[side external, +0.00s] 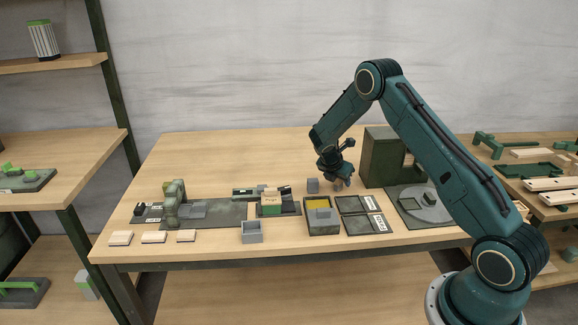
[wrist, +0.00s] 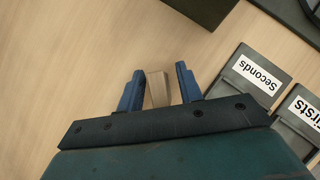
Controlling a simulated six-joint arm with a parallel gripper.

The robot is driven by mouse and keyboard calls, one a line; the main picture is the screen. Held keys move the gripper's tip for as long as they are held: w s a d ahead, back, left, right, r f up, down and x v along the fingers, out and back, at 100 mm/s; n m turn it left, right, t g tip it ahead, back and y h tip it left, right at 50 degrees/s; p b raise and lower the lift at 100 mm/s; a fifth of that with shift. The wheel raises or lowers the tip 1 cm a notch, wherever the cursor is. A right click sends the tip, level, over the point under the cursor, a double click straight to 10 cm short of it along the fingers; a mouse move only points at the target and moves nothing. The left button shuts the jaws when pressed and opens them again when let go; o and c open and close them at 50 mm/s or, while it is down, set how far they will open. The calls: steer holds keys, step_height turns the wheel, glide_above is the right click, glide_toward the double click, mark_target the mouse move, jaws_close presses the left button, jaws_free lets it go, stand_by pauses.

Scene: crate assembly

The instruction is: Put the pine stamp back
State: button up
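My gripper (wrist: 158,82) points down over bare tabletop, its two blue fingers apart. A small pale wooden piece (wrist: 157,88), pine in colour and possibly the stamp, shows between them. A strip of table seems to show between it and the right finger, so it does not look clamped. In the side view my gripper (side external: 342,183) is low over the table, left of the dark green cabinet (side external: 382,158); the wooden piece cannot be made out there. The stamp's face and its resting place cannot be identified.
Dark trays labelled "Seconds" (wrist: 247,76) and "Firsts" (wrist: 301,117) lie to the right in the wrist view. A box with yellow inside (side external: 322,228) and a grey bin (side external: 252,236) stand nearer the front.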

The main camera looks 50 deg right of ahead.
steer(key=v, duration=1.2)
steer(key=shift+r, duration=0.2)
steer(key=s+a+r+m+t+y, duration=0.2)
steer(key=s+a+r+m, duration=0.3)
steer(key=a+r, duration=0.3)
steer(key=s+a+r+m+t+y, duration=0.2)
steer(key=s+a+r+m, duration=0.35)
steer(key=r, duration=0.45)
steer(key=s+a+r+m+y, duration=0.1)
steer(key=s+a+m, duration=0.2)
steer(key=s, duration=0.6)
steer(key=s+a+r+m+t+y, duration=0.1)
steer(key=s+a+m, duration=0.3)
steer(key=s+a, duration=0.4)
steer(key=shift+s+t+y, duration=0.3)
steer(key=shift+s+y, duration=0.1)
steer(key=shift+s, duration=0.45)
steer(key=shift+a+m, duration=0.1)
steer(key=shift+m, duration=0.15)
